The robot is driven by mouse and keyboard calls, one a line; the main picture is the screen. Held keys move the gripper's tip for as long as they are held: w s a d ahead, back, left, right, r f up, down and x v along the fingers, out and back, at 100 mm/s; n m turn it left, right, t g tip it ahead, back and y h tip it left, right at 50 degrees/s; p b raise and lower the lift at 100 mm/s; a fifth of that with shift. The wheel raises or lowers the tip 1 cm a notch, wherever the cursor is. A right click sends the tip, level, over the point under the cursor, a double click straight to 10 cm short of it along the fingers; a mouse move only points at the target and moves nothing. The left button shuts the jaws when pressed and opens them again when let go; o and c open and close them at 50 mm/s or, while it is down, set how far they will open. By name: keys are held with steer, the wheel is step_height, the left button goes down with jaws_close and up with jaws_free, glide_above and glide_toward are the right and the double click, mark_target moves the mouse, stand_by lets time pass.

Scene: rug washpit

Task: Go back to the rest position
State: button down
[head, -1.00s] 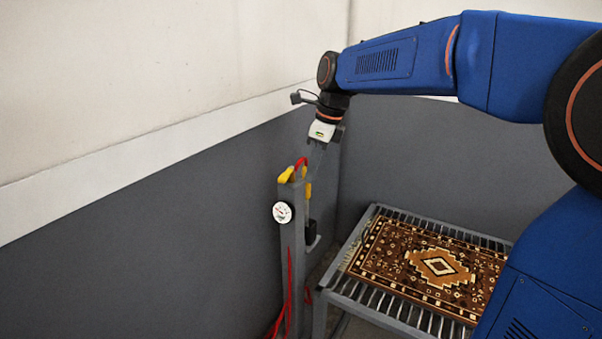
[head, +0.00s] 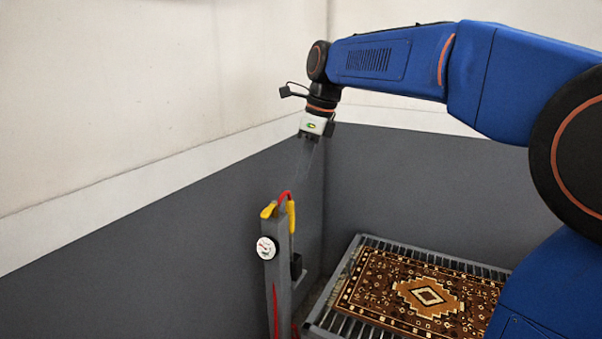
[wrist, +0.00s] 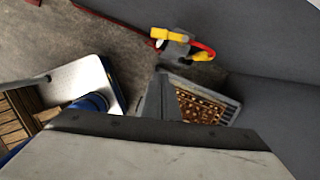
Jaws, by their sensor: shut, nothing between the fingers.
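My gripper (head: 304,165) hangs from my blue arm at the upper middle of the head view, pointing down. It is above the grey post (head: 279,255) and clear of it, with nothing held. In the wrist view its grey fingers (wrist: 168,100) are together. On the post are yellow handles (head: 268,210), a red hose loop (head: 284,197) and a white round gauge (head: 266,248). The yellow and red parts also show in the wrist view (wrist: 172,34), apart from the fingers.
A patterned brown rug (head: 425,297) lies on a slatted metal rack (head: 345,262) at the lower right. Grey-and-white walls (head: 110,255) close the left and back. Open floor (wrist: 120,40) shows in the wrist view.

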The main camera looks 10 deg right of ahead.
steer(key=s+d+f+n+t+h, duration=0.1)
steer(key=s+d+f+n, duration=0.3)
steer(key=s+f+n, duration=0.4)
steer(key=s+d+f+n+t+h, duration=0.1)
steer(key=s+d+f+n, duration=0.45)
steer(key=s, duration=0.55)
steer(key=s+d+f+n+t+h, duration=0.1)
steer(key=s+d+f+n+t, duration=0.15)
steer(key=s+f+n, duration=0.6)
steer(key=w+a+r+m+g+y, duration=0.15)
steer(key=w+a+r+y, duration=0.25)
steer(key=w+r, duration=0.65)
steer(key=w+a+r+m+y, duration=0.3)
steer(key=w+r+y, duration=0.35)
steer(key=w, duration=0.65)
steer(key=w+a+f+h, duration=0.2)
steer(key=w+a+f, duration=0.3)
steer(key=a, duration=0.5)
steer(key=shift+f, duration=0.15)
steer(key=shift+a, duration=0.1)
